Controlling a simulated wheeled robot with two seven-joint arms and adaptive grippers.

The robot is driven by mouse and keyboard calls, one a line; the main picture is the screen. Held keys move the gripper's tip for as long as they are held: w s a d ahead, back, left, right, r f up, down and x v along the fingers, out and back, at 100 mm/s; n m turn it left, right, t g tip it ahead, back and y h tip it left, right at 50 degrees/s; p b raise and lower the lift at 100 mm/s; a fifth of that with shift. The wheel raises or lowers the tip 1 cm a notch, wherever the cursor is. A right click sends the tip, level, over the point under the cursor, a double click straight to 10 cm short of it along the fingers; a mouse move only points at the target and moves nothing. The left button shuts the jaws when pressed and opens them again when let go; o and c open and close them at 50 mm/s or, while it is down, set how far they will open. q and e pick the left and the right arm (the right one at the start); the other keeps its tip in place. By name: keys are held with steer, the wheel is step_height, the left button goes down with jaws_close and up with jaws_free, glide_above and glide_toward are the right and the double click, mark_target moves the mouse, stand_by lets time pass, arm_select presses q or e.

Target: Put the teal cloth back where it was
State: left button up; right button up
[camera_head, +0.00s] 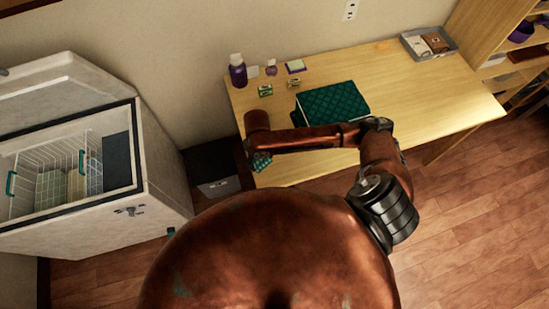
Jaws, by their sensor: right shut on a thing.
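My right arm reaches in front of the desk toward the left. Its gripper (258,150) points down and is shut on a small teal cloth (262,163) with a checked pattern. The cloth hangs at the desk's front left edge, mostly hidden by the gripper; I cannot tell whether it touches the desk. A larger dark teal quilted thing (335,103), flat-topped, lies on the desk behind my forearm, which hides its front edge. My left gripper is not in view.
The wooden desk (440,100) is clear on its right. Bottles (238,72) and small boxes (265,91) stand at its back left; a grey tray (452,52) is at back right. A black bin (218,187) and an open chest freezer (165,165) with wire baskets stand left.

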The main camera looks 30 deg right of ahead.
glide_above(274, 162)
steer(key=f, duration=0.6)
steer(key=shift+s+a+f, duration=0.1)
steer(key=shift+a, duration=0.25)
steer(key=shift+d+f, duration=0.2)
steer(key=shift+f, duration=0.75)
steer(key=shift+d+f, duration=0.15)
steer(key=shift+f, duration=0.8)
steer(key=shift+f, duration=0.1)
steer(key=o, duration=1.2)
step_height(274, 162, up, 12)
steer(key=shift+r, duration=0.1)
